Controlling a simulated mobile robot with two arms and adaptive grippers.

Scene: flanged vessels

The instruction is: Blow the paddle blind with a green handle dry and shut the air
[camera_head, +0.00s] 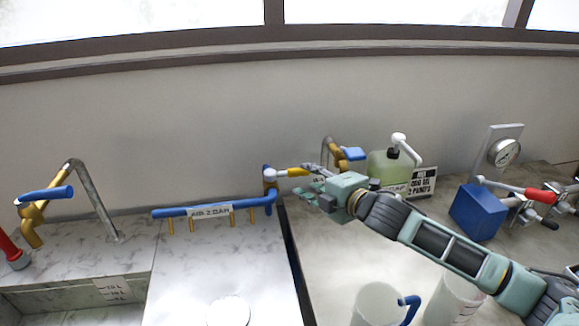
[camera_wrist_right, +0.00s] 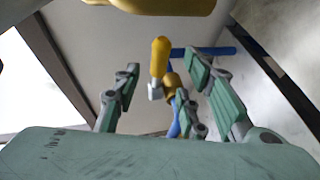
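A blue air pipe (camera_head: 205,210) labelled "AIR 2 BAR" runs along the back of the marble counter, with several yellow nozzles under it. At its right end is a valve (camera_head: 270,175) with a yellow lever (camera_head: 293,172) pointing right. My right gripper (camera_head: 310,182) is at the lever's tip. In the right wrist view the yellow lever (camera_wrist_right: 160,58) shows beyond and between the spread fingers (camera_wrist_right: 165,95); they look open and I see no grip on it. I cannot make out a paddle blind with a green handle. My left gripper is not in view.
A yellow tap with a blue lever (camera_head: 45,195) stands at the left. Behind my right arm are a green can (camera_head: 390,168) and a sign (camera_head: 424,183). A blue box (camera_head: 478,212) and a gauge (camera_head: 504,152) are right. White jugs (camera_head: 376,305) stand in front.

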